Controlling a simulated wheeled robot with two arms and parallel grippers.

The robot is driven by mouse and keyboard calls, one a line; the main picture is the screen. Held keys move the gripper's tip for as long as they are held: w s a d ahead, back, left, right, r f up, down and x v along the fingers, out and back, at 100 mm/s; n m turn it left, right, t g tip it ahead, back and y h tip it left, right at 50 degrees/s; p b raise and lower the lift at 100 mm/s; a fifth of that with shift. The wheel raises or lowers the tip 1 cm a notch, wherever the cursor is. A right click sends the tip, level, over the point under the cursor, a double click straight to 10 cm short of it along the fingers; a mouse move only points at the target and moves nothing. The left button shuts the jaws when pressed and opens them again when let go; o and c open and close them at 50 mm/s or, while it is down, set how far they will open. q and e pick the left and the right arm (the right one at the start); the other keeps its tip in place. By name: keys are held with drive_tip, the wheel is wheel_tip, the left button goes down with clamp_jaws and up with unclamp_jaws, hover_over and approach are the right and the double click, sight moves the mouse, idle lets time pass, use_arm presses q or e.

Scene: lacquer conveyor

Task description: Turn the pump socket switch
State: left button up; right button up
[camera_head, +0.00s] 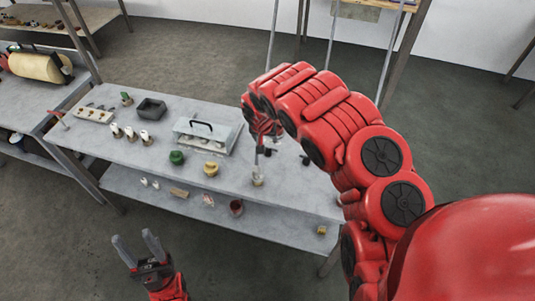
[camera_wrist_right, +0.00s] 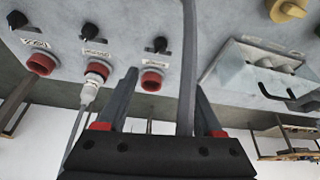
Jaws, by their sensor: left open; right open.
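In the right wrist view three black knob switches sit in a row on a grey panel: a left one (camera_wrist_right: 18,20), a middle one (camera_wrist_right: 90,31) and a right one (camera_wrist_right: 157,45). Each has a small label and a red socket beneath it; I cannot read the labels surely. A white plug (camera_wrist_right: 95,75) is in the middle socket. My right gripper (camera_wrist_right: 160,82) is open near the right switch and its red socket (camera_wrist_right: 152,80); contact cannot be told. In the head view my right gripper (camera_head: 260,150) is over the table's right part. My left gripper (camera_head: 136,238) is open and empty before the table.
Floor in front is clear.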

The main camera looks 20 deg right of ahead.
drive_tip(key=b, duration=1.2)
hover_over(268, 151)
drive_tip(key=s+a, duration=0.1)
drive_tip(key=s, duration=0.1)
wheel_tip(268, 151, down, 9)
drive_tip(key=shift+s+f, duration=0.1)
drive_tip(key=shift+s, duration=0.05)
drive_tip(key=shift+a+f, duration=0.1)
drive_tip(key=shift+f, duration=0.15)
drive_tip(key=shift+x, duration=1.2)
drive_tip(key=shift+w+f+p, duration=0.35)
drive_tip(key=shift+w+f, duration=0.15)
drive_tip(key=shift+f, duration=0.1)
drive_tip(key=shift+w+d+f, duration=0.1)
drive_tip(key=shift+d+f, duration=0.15)
drive_tip(key=shift+f, duration=0.3)
clamp_jaws()
